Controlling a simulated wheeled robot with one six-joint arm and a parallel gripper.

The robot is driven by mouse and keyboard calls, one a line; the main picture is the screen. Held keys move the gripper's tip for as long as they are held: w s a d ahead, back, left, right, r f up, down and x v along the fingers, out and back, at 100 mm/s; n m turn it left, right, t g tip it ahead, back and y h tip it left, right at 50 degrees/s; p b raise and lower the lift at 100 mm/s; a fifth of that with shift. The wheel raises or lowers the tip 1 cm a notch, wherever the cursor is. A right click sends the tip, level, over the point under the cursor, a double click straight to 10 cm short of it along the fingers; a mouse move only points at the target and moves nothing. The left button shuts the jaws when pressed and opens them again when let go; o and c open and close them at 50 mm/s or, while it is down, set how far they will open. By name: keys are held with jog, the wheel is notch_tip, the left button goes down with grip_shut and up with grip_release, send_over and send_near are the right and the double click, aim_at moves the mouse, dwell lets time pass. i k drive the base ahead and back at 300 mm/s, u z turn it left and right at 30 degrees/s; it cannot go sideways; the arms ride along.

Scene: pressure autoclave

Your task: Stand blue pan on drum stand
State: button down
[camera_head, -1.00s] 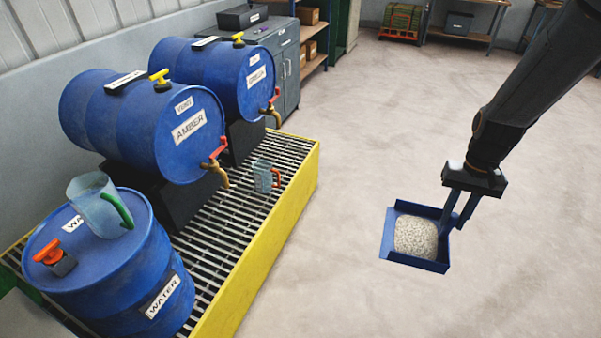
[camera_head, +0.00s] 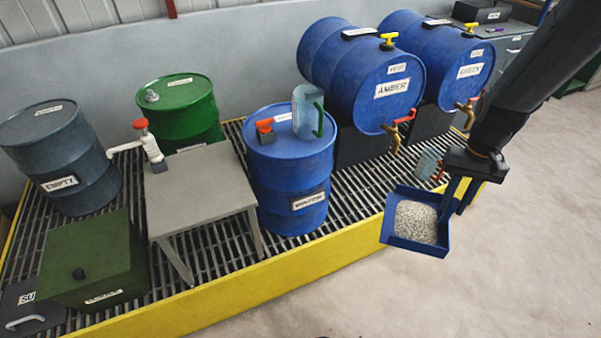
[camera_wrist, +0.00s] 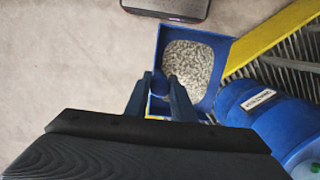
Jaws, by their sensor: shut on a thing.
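The blue pan (camera_head: 397,240) is a square tray with low walls, holding a heap of pale granules (camera_head: 416,221). My gripper (camera_head: 458,196) is shut on the pan's right side wall and holds it in the air, roughly level. The wrist view also shows the pan (camera_wrist: 218,72) beyond the fingers (camera_wrist: 165,95). Nothing labelled as a drum stand shows. Two blue drums, AMBER (camera_head: 365,90) and GREEN (camera_head: 445,62), lie on black cradles.
A yellow-edged grating (camera_head: 300,270) carries the drums, a dark EMPTY drum (camera_head: 60,155), a green drum (camera_head: 180,108) and a green box (camera_head: 95,262). A clear jug (camera_head: 305,110) stands on the WATER drum. The floor (camera_head: 480,290) at right is clear.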

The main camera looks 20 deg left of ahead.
aim_at(212, 185)
jog(key=u, duration=1.85)
jog(key=i, duration=1)
